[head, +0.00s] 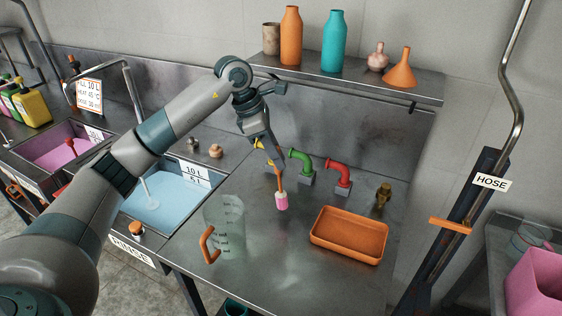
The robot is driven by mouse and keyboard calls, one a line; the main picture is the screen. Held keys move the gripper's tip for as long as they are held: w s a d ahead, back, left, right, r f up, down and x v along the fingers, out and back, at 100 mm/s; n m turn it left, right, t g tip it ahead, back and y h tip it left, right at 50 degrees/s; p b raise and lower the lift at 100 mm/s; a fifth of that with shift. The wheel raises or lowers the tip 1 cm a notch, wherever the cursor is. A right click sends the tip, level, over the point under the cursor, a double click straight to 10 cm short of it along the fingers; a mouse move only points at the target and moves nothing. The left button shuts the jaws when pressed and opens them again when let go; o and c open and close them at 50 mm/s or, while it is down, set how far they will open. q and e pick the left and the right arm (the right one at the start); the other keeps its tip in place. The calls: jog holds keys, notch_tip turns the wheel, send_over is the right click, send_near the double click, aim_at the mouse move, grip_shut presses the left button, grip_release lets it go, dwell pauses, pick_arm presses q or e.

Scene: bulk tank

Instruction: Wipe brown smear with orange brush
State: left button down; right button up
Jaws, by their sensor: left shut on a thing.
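My left gripper (273,158) is shut on the orange handle of a brush (280,180), above the steel counter. The brush hangs down with its white and pink head lowest. I cannot tell whether the head touches the counter. I cannot make out a brown smear in this view; it may be hidden or too faint. My right gripper is not in view.
A clear jug with an orange handle (209,244) stands left of the brush, an orange tray (349,236) to its right. Green (301,159) and red (338,174) pipes stand behind. A blue-filled sink (165,203) lies left. A shelf (350,82) with bottles hangs above.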

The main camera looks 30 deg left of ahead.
pick_arm(q)
notch_tip(320, 180, up, 3)
jog(key=shift+d+f+p, duration=0.1)
jog(key=shift+d+p, duration=0.05)
jog(key=shift+p, duration=0.3)
jog(key=shift+r, duration=0.55)
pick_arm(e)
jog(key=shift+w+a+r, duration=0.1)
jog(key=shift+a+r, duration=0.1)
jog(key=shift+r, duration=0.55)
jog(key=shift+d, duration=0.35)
